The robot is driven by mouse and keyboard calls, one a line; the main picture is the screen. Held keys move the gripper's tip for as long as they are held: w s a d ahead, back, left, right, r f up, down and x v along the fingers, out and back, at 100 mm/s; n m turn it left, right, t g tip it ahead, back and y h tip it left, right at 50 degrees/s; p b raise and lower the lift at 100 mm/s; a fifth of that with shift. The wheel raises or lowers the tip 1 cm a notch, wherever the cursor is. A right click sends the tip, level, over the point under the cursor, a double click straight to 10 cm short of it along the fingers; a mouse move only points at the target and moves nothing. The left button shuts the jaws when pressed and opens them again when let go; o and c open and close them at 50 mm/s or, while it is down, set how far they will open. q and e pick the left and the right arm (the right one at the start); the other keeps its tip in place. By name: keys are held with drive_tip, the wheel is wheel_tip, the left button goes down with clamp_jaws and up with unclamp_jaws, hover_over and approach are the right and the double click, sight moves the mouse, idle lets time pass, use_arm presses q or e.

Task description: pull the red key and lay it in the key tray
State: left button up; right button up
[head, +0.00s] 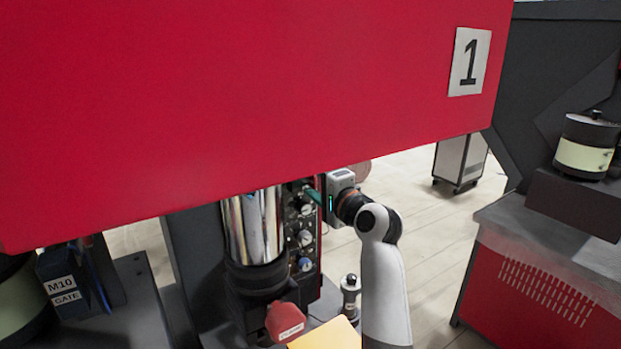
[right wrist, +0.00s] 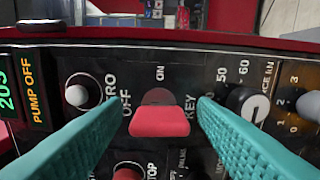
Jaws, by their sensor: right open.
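The red key (right wrist: 159,121) sits in a switch on a dark control panel, between the words OFF and KEY, with ON above it. My right gripper (right wrist: 156,101) is open, with one teal finger on each side of the key and visible gaps between. In the head view my right gripper (head: 316,196) is at the panel's right side, beside a shiny steel cylinder; the key cannot be made out there. I cannot identify the key tray in either view. My left gripper is not in view.
A large red board marked 1 (head: 300,90) covers the upper head view. A red labelled piece (head: 284,322) and a yellow surface (head: 328,335) lie below. Knobs flank the key: one at left (right wrist: 78,94), one at right (right wrist: 250,103). A red button (right wrist: 127,173) is below.

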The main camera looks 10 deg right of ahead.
sight(316, 184)
idle(0.3)
clamp_jaws()
drive_tip(key=shift+s, duration=0.1)
drive_tip(key=shift+p+v, duration=1.15)
drive_tip(key=shift+v, duration=1.8)
